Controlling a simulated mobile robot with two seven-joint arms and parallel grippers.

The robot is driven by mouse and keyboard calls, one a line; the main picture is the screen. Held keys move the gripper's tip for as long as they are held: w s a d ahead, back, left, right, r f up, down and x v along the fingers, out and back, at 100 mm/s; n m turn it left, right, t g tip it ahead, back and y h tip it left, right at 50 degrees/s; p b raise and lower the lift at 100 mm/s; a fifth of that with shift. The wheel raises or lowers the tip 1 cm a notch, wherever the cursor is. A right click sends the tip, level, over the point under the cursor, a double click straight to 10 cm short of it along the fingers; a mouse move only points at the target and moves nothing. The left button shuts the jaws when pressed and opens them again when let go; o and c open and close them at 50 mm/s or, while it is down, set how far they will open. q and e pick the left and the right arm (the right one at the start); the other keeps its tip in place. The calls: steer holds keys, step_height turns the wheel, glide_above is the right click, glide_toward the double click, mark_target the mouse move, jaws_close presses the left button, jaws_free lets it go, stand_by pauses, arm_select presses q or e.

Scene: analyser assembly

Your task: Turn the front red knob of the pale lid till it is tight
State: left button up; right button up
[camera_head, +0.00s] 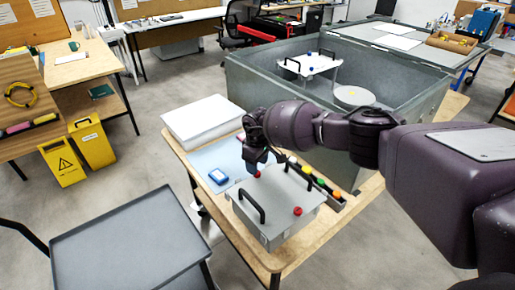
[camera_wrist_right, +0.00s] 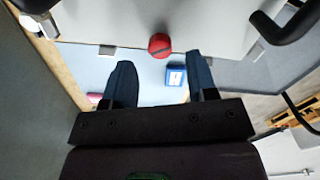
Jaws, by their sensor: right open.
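My left gripper is not in view.
A small blue box (camera_head: 218,176) lies on a pale blue mat left of the lid. A row of coloured pieces (camera_head: 318,181) runs along the lid's right side. A white stack (camera_head: 204,120) and a large grey open bin (camera_head: 265,93) stand behind.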

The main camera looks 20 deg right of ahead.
steer(key=shift+s+a+r, duration=0.1)
steer(key=shift+a+r, duration=0.1)
steer(key=shift+r, duration=0.15)
steer(key=shift+d+r, duration=0.25)
steer(key=shift+r, duration=3.25)
